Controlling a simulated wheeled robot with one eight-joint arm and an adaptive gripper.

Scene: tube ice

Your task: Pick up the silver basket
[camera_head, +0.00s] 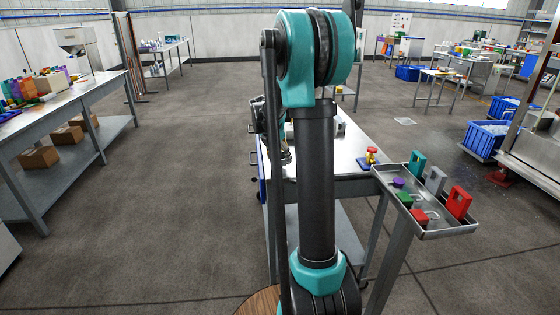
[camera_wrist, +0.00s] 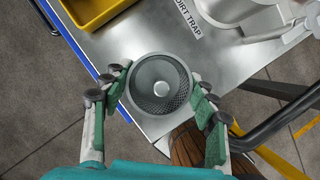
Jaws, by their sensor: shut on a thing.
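The silver basket (camera_wrist: 160,85) is a round mesh bowl, seen from above in the wrist view near the corner of a metal table. My gripper (camera_wrist: 161,80) has its green fingers on opposite sides of the basket and is shut on it. Whether the basket touches the table top or hangs just over it, I cannot tell. In the head view my arm hides the basket and most of my gripper.
A yellow bin (camera_wrist: 95,10) and a "DIRT TRAP" label (camera_wrist: 187,18) are on the metal table (camera_wrist: 95,45). A silver fixture (camera_wrist: 240,18) stands at the upper right.

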